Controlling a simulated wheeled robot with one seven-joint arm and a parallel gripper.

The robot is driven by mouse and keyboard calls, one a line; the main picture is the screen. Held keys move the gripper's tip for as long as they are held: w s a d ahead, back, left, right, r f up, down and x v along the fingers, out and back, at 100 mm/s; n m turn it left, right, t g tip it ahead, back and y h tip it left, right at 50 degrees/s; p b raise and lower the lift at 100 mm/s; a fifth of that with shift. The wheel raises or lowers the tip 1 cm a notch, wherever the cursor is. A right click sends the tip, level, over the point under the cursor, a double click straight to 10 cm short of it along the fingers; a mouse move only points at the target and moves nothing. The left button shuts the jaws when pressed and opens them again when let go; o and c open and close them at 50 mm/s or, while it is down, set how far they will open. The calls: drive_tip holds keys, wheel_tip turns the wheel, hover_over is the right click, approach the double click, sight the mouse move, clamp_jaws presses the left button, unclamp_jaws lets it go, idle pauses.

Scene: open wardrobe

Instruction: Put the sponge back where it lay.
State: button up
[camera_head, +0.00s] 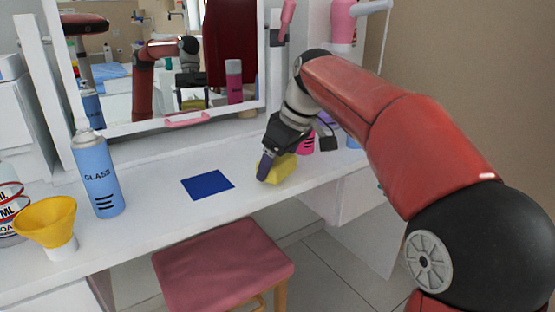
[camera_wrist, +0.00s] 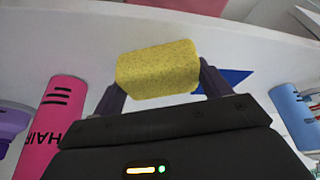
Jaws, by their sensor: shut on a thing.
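The yellow sponge (camera_head: 277,169) is held between the fingers of my gripper (camera_head: 265,166), at the right part of the white dressing table. It also shows in the wrist view (camera_wrist: 158,70), with one dark finger of my gripper (camera_wrist: 157,84) on each side of it. The gripper is shut on the sponge. The sponge is at or just above the table top; I cannot tell whether it touches. A flat blue square (camera_head: 208,185) lies on the table to the left of the sponge, and part of it shows behind the right finger in the wrist view (camera_wrist: 232,79).
A blue glass spray can (camera_head: 98,175) and a yellow funnel (camera_head: 46,222) stand at the left. A pink hair bottle (camera_head: 307,143) stands close behind the gripper, and in the wrist view (camera_wrist: 52,130). A mirror (camera_head: 160,65) is behind. A pink stool (camera_head: 223,262) stands in front.

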sight(286, 161)
drive_tip(key=shift+f, duration=0.4)
drive_tip(key=o, duration=0.9)
drive_tip(key=shift+r, duration=0.1)
drive_tip(key=shift+w+a+r+p+v, duration=0.1)
drive_tip(key=shift+w+a+p+v, duration=0.1)
drive_tip(key=shift+p+v, duration=1.15)
drive_tip(key=shift+w+a+r+p+v, duration=0.1)
drive_tip(key=shift+a+p+v, duration=0.1)
drive_tip(key=shift+p+v, duration=1.1)
drive_tip(key=shift+w+a+r+p+v, duration=0.1)
drive_tip(key=shift+w+a+p+v, duration=0.1)
drive_tip(key=shift+p+v, duration=1.1)
drive_tip(key=shift+s+d+r+b, duration=0.15)
drive_tip(key=shift+r+b, duration=0.15)
drive_tip(key=shift+b, duration=0.15)
drive_tip(key=shift+s, duration=0.1)
